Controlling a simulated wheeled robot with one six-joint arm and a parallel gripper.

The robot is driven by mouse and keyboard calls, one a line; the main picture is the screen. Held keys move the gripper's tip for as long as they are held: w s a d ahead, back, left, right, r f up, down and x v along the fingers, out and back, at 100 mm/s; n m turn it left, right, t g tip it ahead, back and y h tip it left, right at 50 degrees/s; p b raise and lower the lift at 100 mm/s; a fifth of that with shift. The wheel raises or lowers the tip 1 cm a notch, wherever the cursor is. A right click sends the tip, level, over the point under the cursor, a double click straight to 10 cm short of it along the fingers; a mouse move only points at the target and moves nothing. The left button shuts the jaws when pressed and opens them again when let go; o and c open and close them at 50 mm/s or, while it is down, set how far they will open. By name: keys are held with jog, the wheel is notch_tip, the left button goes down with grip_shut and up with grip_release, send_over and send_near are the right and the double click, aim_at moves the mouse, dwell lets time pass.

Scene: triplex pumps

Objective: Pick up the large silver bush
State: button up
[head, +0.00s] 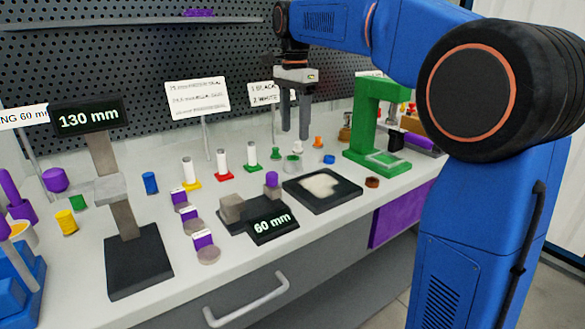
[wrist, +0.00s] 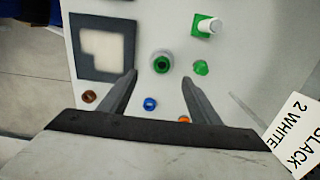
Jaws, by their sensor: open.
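My gripper (head: 294,134) is open and empty, pointing down above the bench; its two fingers also show in the wrist view (wrist: 158,78). A round piece with a pale grey-green rim and a dark green middle (wrist: 161,62) stands just beyond the fingertips, roughly centred between them. It shows below my gripper in the head view (head: 292,164). It may be the large silver bush, but its colour does not make this certain. The fingers appear apart from it.
A black tray with a pale inset (head: 345,190), a blue ring (head: 329,159), an orange piece (head: 317,142) and a small green piece (wrist: 201,67) lie nearby. A white cylinder on a green base (head: 251,155) and a green press (head: 375,130) flank the area. Sign cards stand behind.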

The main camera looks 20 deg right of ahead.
aim_at(293, 157)
notch_tip(293, 157, down, 10)
jog(key=shift+w+a+f, duration=0.15)
dwell(0.5)
